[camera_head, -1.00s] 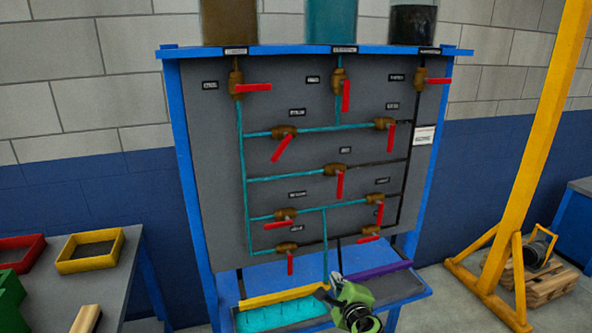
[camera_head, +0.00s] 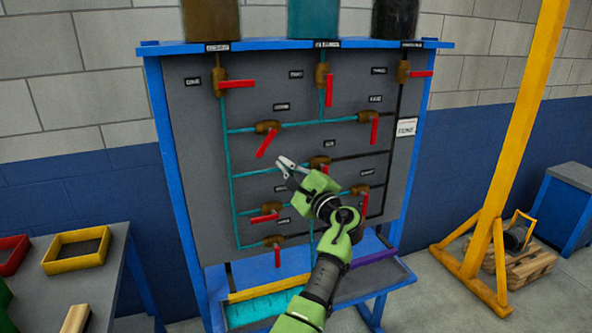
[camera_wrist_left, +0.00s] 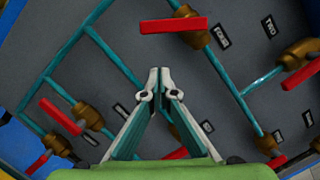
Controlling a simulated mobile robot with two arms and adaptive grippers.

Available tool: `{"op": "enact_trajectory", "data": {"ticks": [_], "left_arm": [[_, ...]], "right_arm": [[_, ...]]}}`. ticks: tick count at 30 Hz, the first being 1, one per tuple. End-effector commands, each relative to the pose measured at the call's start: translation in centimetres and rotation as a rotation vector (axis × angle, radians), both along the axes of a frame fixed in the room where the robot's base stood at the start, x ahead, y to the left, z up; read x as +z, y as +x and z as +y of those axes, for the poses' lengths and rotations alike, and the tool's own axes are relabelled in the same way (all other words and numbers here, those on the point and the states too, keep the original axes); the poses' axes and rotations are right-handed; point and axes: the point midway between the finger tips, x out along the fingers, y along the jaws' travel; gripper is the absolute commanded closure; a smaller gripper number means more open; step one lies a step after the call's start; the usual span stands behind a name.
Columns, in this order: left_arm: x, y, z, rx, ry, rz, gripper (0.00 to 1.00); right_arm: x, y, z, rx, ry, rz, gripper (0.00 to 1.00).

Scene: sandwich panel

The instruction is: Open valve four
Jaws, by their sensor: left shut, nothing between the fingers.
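Valve four (camera_head: 267,127) is a brass valve on a blue pipe, at the left of the panel's second row. Its red handle (camera_head: 265,144) slants down to the left, at an angle to the pipe. In the left wrist view the handle (camera_wrist_left: 173,25) lies ahead of the fingertips, near a label that seems to read FOUR (camera_wrist_left: 222,37). My left gripper (camera_head: 284,163) is shut and empty, just below and right of the handle's lower end. A gap shows between fingertips and handle in the left wrist view. My right gripper is not in view.
Several other red-handled valves surround it, including one (camera_head: 319,162) close to my left gripper, partly hidden by it. The panel (camera_head: 195,150) stands in a blue frame with tanks on top. A bench with trays (camera_head: 78,249) is at left, a yellow post (camera_head: 510,130) at right.

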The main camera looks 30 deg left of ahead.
Motion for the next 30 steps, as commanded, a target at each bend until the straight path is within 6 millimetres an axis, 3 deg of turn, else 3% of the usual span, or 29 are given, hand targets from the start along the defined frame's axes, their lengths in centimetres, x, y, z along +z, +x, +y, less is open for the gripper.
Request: {"op": "enact_trajectory", "data": {"ticks": [3,7,25,30], "left_arm": [[1.5,-0.8,1.2,0.000,-0.002,-0.001,1.00],[2.1,-1.7,2.0,0.000,-0.002,0.000,1.00],[2.3,-2.3,2.6,-0.001,0.003,0.004,1.00],[2.5,-2.3,3.6,0.000,0.029,0.034,1.00]], "right_arm": [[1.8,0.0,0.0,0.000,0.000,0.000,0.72],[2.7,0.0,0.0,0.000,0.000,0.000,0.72],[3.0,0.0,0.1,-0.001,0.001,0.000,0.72],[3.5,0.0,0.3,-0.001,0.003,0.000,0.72]]}}
